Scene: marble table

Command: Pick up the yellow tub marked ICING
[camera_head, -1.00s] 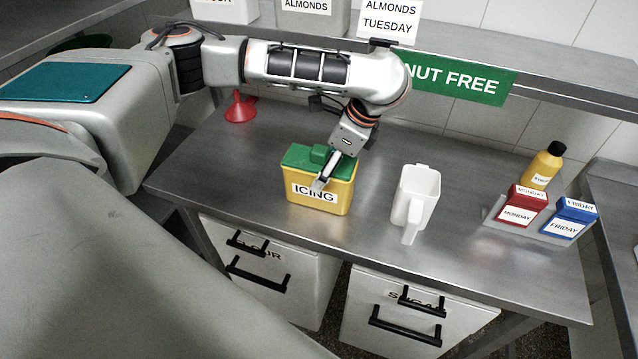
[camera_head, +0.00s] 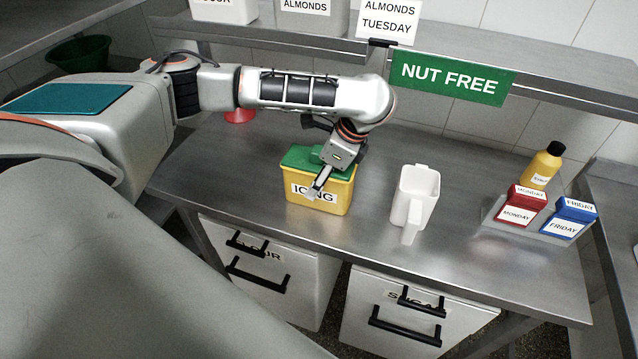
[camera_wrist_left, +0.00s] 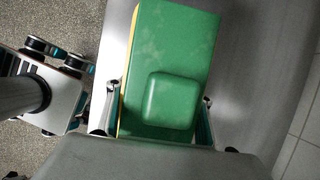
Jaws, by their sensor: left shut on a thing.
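The yellow tub marked ICING (camera_head: 335,203) has a green lid with a raised square knob. It stands upright on the steel table, left of the white jug. My left gripper (camera_head: 320,184) reaches down over the tub, with one finger in front of its label, covering part of the word. In the left wrist view the green lid (camera_wrist_left: 172,50) fills the middle, with a finger on either side, and the left gripper (camera_wrist_left: 158,122) is shut on the tub. I cannot see a gap between the tub and the table. My right gripper is not in view.
A white jug (camera_head: 404,192) stands just right of the tub. A rack at the right holds a red MONDAY box (camera_head: 516,213) and a blue FRIDAY box (camera_head: 562,225), with a yellow bottle (camera_head: 540,170) behind. A red funnel (camera_head: 240,116) sits behind my arm. A green NUT FREE sign (camera_head: 452,79) hangs from the shelf.

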